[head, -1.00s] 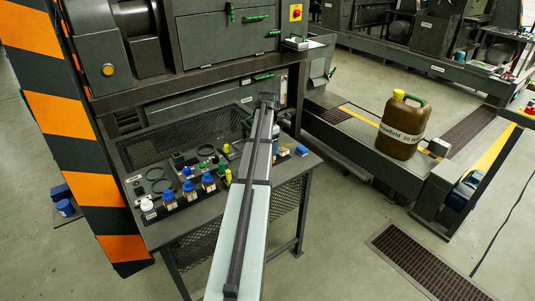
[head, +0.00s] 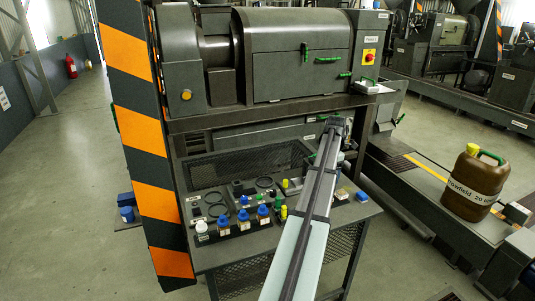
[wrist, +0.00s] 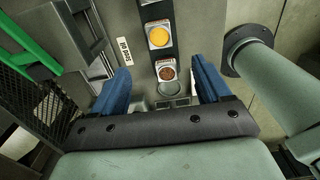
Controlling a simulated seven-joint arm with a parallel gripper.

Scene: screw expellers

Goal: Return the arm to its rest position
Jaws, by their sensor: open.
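My gripper shows in the wrist view (wrist: 163,78) as two blue fingers spread wide apart, with nothing held between them. In the head view my arm reaches up over the right part of the workbench (head: 235,248), its far end in front of the machine. The fingers cannot be made out there.
A striped post (head: 135,140) stands left, a brown jerrycan (head: 472,185) right. Floor at far left is open.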

